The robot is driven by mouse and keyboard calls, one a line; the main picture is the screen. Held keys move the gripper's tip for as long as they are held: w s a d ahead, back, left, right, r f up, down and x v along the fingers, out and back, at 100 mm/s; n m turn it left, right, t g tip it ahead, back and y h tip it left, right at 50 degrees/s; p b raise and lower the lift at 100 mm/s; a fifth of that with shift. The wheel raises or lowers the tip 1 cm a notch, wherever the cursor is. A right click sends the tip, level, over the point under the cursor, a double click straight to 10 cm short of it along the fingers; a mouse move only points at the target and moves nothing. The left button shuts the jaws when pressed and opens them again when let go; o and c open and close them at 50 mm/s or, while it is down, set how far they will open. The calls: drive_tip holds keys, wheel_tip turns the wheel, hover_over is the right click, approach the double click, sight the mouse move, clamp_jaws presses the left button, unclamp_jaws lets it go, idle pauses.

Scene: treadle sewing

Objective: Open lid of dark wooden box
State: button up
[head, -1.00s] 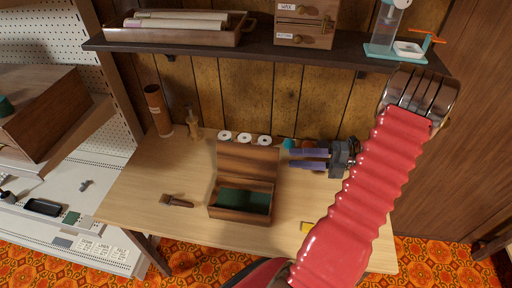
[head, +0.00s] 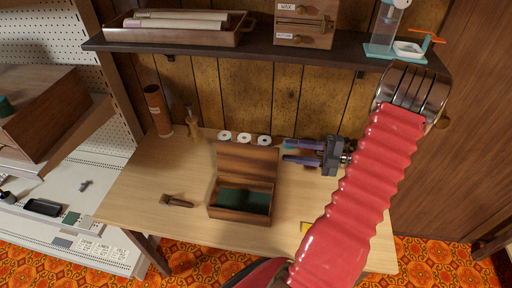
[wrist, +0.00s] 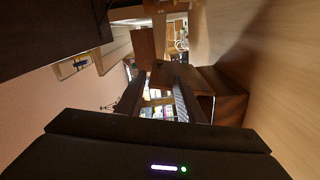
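The dark wooden box (head: 232,214) stands on the light wooden table, with its green-lined inside showing. Its lid (head: 248,161) is raised and stands up at the back of the box. My gripper (head: 284,152) is to the right of the lid, with its fingers pointing left and apart, and nothing shows between them. In the wrist view my gripper's two dark fingers (wrist: 164,80) are also apart. Brown wood that looks like part of the box (wrist: 232,98) shows to the right of the fingers there; I cannot tell whether they touch it.
Several white spools (head: 244,138) lie behind the lid. A small brown wooden tool (head: 176,201) lies left of the box. A brown cylinder (head: 157,110) and a wooden stand (head: 192,122) are at the back left. A yellow item (head: 304,227) lies at the front right. A shelf (head: 225,46) overhangs the back.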

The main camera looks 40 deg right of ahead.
sight(257, 147)
drive_tip(key=x, duration=1.1)
drive_tip(key=shift+w+a, duration=0.25)
clamp_jaws()
drive_tip(key=shift+f, duration=0.1)
